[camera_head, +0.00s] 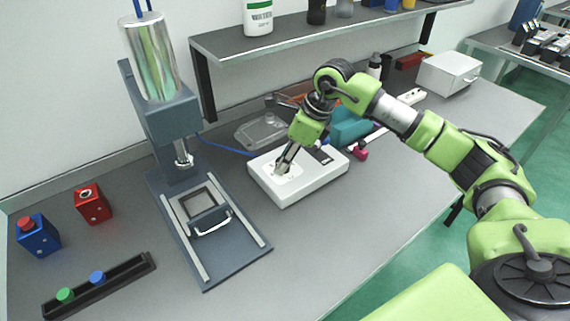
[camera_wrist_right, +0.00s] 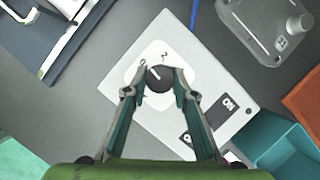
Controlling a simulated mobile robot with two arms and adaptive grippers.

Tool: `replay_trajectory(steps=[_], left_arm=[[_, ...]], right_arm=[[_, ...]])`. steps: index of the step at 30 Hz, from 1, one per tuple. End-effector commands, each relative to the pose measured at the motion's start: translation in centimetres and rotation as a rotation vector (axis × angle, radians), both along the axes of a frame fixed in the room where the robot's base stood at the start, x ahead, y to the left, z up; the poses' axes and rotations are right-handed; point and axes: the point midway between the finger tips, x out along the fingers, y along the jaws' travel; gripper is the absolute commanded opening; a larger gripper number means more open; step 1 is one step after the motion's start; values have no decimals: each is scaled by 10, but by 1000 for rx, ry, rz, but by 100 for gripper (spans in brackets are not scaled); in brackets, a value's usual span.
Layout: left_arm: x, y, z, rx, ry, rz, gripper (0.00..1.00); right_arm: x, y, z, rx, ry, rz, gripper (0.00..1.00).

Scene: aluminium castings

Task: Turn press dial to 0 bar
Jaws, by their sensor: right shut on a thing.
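The press dial is a small dark round knob (camera_wrist_right: 160,80) with a white pointer line, on the white control box (camera_head: 312,181). My right gripper (camera_head: 282,168) reaches down onto the box. In the right wrist view its two fingers (camera_wrist_right: 160,84) are closed around the knob, one on each side. The pointer line slants up and left, near the "0" mark, with a "2" printed further right. Whether it sits exactly on 0 is hard to tell. In the head view the fingers mostly hide the dial. My left gripper is not in view.
The blue-grey press (camera_head: 165,125) stands left of the box. A grey device with a knob (camera_head: 262,132) and a teal bin (camera_head: 350,127) lie behind it. Red and blue button boxes (camera_head: 93,204) are at far left. The bench front (camera_head: 330,245) is clear.

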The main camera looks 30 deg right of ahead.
Motion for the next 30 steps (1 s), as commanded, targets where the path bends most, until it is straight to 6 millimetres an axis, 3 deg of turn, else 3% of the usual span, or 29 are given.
replay_trajectory(steps=[10,24,25,26,30], left_arm=[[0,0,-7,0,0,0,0],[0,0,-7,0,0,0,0],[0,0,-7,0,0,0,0],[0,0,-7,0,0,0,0],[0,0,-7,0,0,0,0]], right_arm=[[1,-1,1,-1,-3,113,4],[1,-1,1,-1,-3,125,4],[1,-1,1,-1,-3,125,30],[1,-1,1,-1,-3,125,38],[1,0,1,-2,-2,126,42]])
